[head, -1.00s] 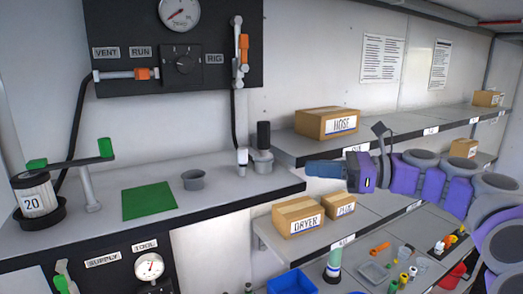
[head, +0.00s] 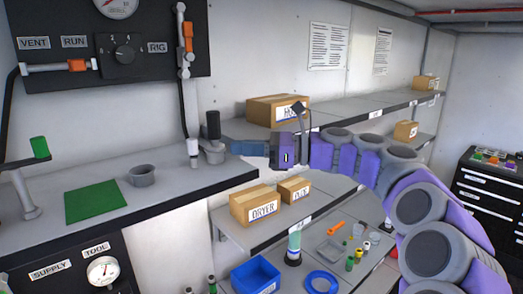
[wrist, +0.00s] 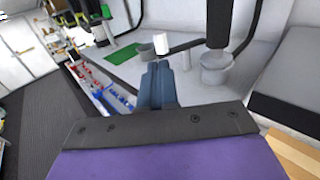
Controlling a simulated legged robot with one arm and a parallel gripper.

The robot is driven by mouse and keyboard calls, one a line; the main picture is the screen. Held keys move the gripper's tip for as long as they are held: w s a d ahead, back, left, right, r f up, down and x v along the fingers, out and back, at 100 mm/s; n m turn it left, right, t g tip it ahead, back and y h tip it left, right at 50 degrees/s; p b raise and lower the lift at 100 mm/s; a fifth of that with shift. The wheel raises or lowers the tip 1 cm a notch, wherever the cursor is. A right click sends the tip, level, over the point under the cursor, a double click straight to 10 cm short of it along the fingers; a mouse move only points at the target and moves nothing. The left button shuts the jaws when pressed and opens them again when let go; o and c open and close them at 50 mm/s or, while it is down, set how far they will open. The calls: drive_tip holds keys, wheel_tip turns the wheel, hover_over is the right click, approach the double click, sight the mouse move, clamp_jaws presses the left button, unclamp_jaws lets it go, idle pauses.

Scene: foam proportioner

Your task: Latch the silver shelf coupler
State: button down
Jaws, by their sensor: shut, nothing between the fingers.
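A grey round fitting (head: 212,154) stands at the right end of the counter, with a black cylinder (head: 211,124) above it. It looks like the shelf coupler, but I cannot tell its latch position. A black hose hangs down beside it to a white end piece (head: 193,147). My gripper (head: 234,146) is shut and empty. It points left, and its blue fingertips appear close to the right of the fitting. In the wrist view the shut fingers (wrist: 157,70) point toward the white end piece (wrist: 161,44); the grey fitting (wrist: 215,68) is right of them. Contact is not visible.
The HOSE box (head: 272,109) stands on the upper shelf behind my gripper. The DRYER box (head: 254,206) and a smaller box (head: 294,190) sit below it. A grey cup (head: 142,175) and green mat (head: 94,201) lie on the counter, which is otherwise mostly clear.

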sight(197, 147)
drive_tip(key=a, duration=0.5)
drive_tip(key=w+a, duration=0.1)
drive_tip(key=a, duration=0.1)
drive_tip(key=shift+w+a, duration=0.1)
drive_tip(key=shift+a, duration=0.1)
